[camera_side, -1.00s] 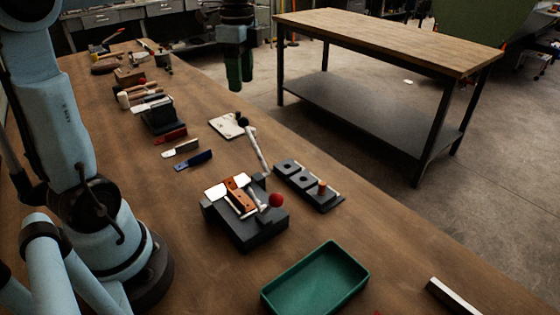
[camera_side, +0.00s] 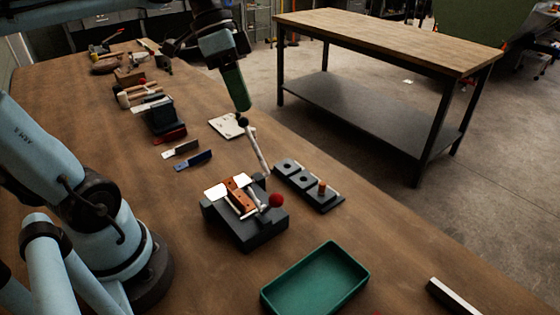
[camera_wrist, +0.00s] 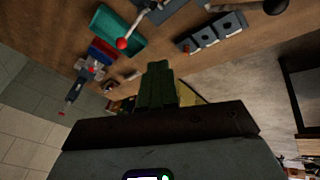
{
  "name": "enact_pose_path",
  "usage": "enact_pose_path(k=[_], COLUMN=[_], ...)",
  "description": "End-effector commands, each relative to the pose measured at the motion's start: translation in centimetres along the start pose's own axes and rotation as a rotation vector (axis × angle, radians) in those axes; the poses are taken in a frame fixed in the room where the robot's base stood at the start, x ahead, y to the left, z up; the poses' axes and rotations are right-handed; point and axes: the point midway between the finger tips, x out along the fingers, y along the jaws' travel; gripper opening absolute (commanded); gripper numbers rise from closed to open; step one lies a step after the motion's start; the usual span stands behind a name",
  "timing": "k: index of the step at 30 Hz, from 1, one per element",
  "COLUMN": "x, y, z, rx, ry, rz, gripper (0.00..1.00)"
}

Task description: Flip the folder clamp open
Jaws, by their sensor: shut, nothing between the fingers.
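The folder (camera_side: 243,228) is a dark grey block on the bench in the side view. It carries an orange-brown piece (camera_side: 238,194) and pale sheet metal (camera_side: 217,191). A lever with a red ball (camera_side: 276,200) lies low at its right; the ball shows in the wrist view (camera_wrist: 122,43). A longer lever (camera_side: 258,152) stands tilted up at its back, ending in a black knob (camera_wrist: 272,7). Which lever is the clamp's, I cannot tell. My gripper (camera_side: 245,108) has green fingers, shut and empty, pointing down close above the black knob. Contact is unclear. The fingers also show in the wrist view (camera_wrist: 157,68).
A grey block with holes and a peg (camera_side: 309,186) lies right of the folder. A green tray (camera_side: 315,285) is in front. A white pad (camera_side: 225,127) lies behind the lever. Hand tools lie at left. The right bench edge drops to the floor.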

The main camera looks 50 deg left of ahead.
Motion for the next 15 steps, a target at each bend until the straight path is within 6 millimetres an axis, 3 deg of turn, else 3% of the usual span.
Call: enact_pose_path(k=[5, 11, 15], x=[0.7, 2.1, 4.3], y=[2.4, 2.7, 2.8], z=[0.1, -0.1, -0.2], rx=[-0.083, -0.090, -0.088], ry=[0.062, 0.068, 0.067], rz=[0.054, 0.060, 0.060], gripper=[0.00, 0.00, 0.00])
